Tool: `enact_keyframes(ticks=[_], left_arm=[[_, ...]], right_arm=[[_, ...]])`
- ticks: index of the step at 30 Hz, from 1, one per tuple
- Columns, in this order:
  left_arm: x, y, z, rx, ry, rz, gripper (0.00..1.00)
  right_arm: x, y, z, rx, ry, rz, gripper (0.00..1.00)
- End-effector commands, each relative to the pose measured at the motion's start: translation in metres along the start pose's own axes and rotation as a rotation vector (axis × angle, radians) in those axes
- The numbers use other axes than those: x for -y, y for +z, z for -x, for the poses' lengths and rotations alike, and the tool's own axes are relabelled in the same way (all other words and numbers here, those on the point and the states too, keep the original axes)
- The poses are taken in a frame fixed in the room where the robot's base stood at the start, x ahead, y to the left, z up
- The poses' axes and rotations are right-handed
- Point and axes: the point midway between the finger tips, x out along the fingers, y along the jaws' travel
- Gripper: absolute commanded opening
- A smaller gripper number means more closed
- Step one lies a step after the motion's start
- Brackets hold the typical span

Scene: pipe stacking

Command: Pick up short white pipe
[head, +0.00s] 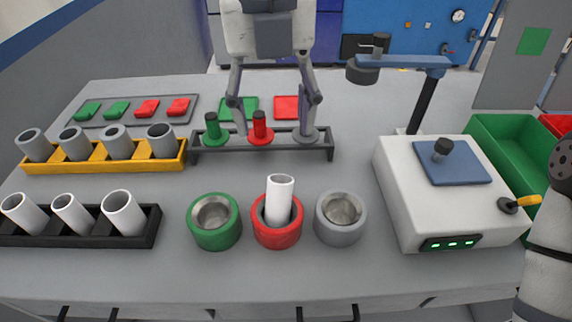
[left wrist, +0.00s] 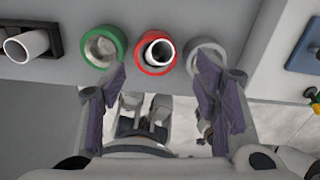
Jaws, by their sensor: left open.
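A white pipe (head: 279,198) stands slightly tilted in the red ring holder (head: 276,234). It also shows in the left wrist view (left wrist: 159,51), seen from above. Three more white pipes (head: 70,212) lean in a black rack (head: 140,228) at the left. Which pipe is the short one I cannot tell for sure. My left gripper (head: 272,133) is open and empty, fingers pointing down, above the table. In the head view its fingers overlap the dark peg rack, beyond the red holder. In the left wrist view the fingers (left wrist: 160,75) are spread below the holders.
A green holder (head: 214,232) and a grey holder (head: 341,229) flank the red one. A yellow rack (head: 90,163) holds several grey pipes. The dark rack (head: 215,153) holds green and red pegs. A white box device (head: 402,190) and green bin (head: 510,137) stand at right.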

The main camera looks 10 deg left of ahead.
Motion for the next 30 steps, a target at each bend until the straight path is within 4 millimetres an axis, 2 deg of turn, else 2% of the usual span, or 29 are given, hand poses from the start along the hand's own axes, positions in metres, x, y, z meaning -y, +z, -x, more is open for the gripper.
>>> enact_keyframes(ticks=[1, 4, 6, 11, 16, 19, 25, 26, 30], left_arm=[[-0.001, 0.0, -0.016, -0.013, 0.007, -0.002, 0.56], [-0.001, 0.0, -0.042, -0.016, 0.01, -0.002, 0.56], [-0.001, -0.001, -0.055, -0.015, 0.009, -0.002, 0.56], [-0.002, -0.003, -0.074, -0.011, 0.008, -0.004, 0.56], [-0.006, -0.011, -0.108, -0.013, 0.01, -0.005, 0.56], [-0.005, -0.011, -0.117, -0.009, 0.007, -0.004, 0.56], [-0.005, -0.01, -0.117, -0.003, 0.005, -0.005, 0.56], [-0.005, -0.01, -0.116, -0.003, 0.005, -0.005, 0.54], [-0.005, -0.01, -0.116, -0.004, 0.005, -0.005, 0.22]], right_arm=[[0.0, 0.005, -0.005, 0.018, 0.001, 0.0, 0.0], [-0.001, 0.009, -0.01, 0.039, 0.002, 0.0, 0.0], [-0.001, 0.011, -0.013, 0.048, 0.002, 0.0, 0.0], [-0.001, 0.014, -0.017, 0.058, 0.002, -0.001, 0.0], [-0.001, 0.019, -0.025, 0.083, 0.003, -0.001, 0.0], [-0.001, 0.021, -0.027, 0.091, 0.004, -0.001, 0.0], [-0.001, 0.02, -0.026, 0.087, 0.003, -0.001, 0.0], [-0.001, 0.02, -0.026, 0.087, 0.004, -0.001, 0.0], [-0.001, 0.02, -0.026, 0.087, 0.003, -0.001, 0.0]])
